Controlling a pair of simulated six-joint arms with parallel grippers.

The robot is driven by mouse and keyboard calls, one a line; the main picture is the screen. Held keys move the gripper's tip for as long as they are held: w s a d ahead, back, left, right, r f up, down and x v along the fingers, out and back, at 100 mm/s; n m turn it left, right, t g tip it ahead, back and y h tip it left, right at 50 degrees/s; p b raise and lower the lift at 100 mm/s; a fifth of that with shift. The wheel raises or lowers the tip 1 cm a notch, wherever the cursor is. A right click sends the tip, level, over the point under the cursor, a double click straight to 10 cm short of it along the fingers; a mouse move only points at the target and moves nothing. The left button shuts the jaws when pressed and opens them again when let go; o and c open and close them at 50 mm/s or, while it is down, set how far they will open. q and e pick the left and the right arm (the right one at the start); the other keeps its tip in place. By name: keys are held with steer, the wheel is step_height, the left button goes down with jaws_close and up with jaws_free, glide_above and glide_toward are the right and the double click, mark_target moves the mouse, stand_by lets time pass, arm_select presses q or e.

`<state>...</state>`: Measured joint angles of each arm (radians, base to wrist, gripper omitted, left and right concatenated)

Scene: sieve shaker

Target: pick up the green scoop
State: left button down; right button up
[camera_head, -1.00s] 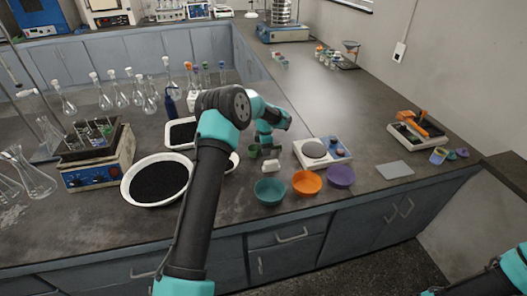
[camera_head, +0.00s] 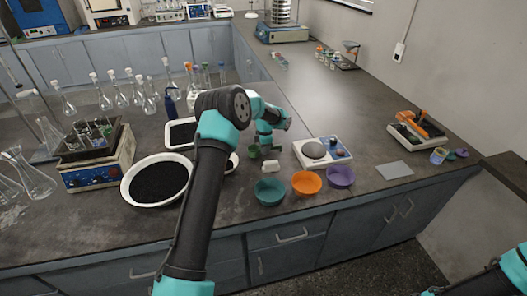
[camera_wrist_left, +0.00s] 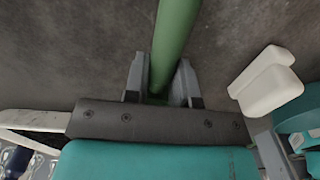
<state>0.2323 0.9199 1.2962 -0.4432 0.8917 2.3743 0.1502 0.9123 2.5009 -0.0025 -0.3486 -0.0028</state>
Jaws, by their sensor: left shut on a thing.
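The green scoop (camera_head: 253,151) is at the middle of the bench in the head view, partly hidden by my gripper. In the left wrist view its green handle (camera_wrist_left: 174,40) runs between the two fingers and out past the top edge. My left gripper (camera_head: 264,151) is shut on this handle; its fingers show on both sides of it in the left wrist view (camera_wrist_left: 162,82). Whether the scoop touches the bench I cannot tell. My right gripper is not in view; only part of that arm shows at the lower right.
A white block-like item (camera_head: 270,168) lies close to the gripper. Teal (camera_head: 270,193), orange (camera_head: 306,184) and purple (camera_head: 340,177) bowls stand near the front edge. A balance (camera_head: 338,149) is to the right. A white basin of dark grains (camera_head: 127,190) is left.

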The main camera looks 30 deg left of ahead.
arm_select(q)
steer(key=shift+r, duration=0.1)
step_height(320, 180, up, 10)
steer(key=shift+f, duration=0.1)
stand_by(0.4)
steer(key=c, duration=1.5)
jaws_free()
steer(key=shift+c, duration=1.3)
steer(key=shift+a, duration=0.5)
steer(key=s+a+m, duration=0.2)
steer(key=a+m, duration=0.2)
steer(key=a, duration=0.5)
steer(key=s+a+f+m, duration=0.1)
steer(key=s+a+m, duration=0.2)
steer(key=a, duration=0.7)
steer(key=s+a+m, duration=0.2)
steer(key=a+m, duration=0.3)
steer(key=a, duration=0.5)
steer(key=shift+s+f, duration=0.35)
